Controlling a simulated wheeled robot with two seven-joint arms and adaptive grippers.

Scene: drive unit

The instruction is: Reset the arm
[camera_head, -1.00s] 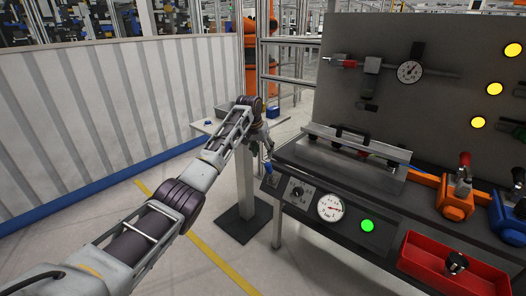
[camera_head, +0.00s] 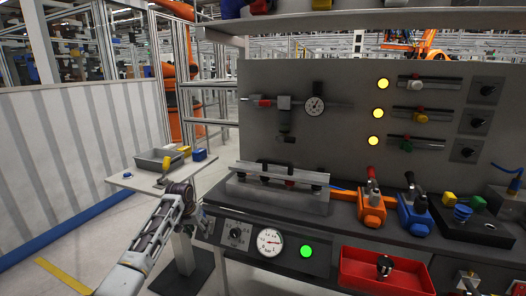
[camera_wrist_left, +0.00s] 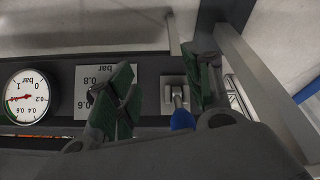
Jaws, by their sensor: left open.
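My left arm comes in from the lower left, and its gripper (camera_head: 205,222) is at the left front corner of the workbench's control panel. In the left wrist view the open gripper (camera_wrist_left: 162,78) has two green-padded fingers standing apart. A small metal lever with a blue handle (camera_wrist_left: 181,118) shows between the fingers, on a pale square plate. I see no grip on it; whether a finger touches it I cannot tell. In the head view the gripper and wrist hide the lever. My right gripper is in neither view.
A red tray (camera_head: 388,273) and orange (camera_head: 371,208) and blue (camera_head: 413,215) clamp units stand right. A side table (camera_head: 125,180) holds a grey bin (camera_head: 159,160).

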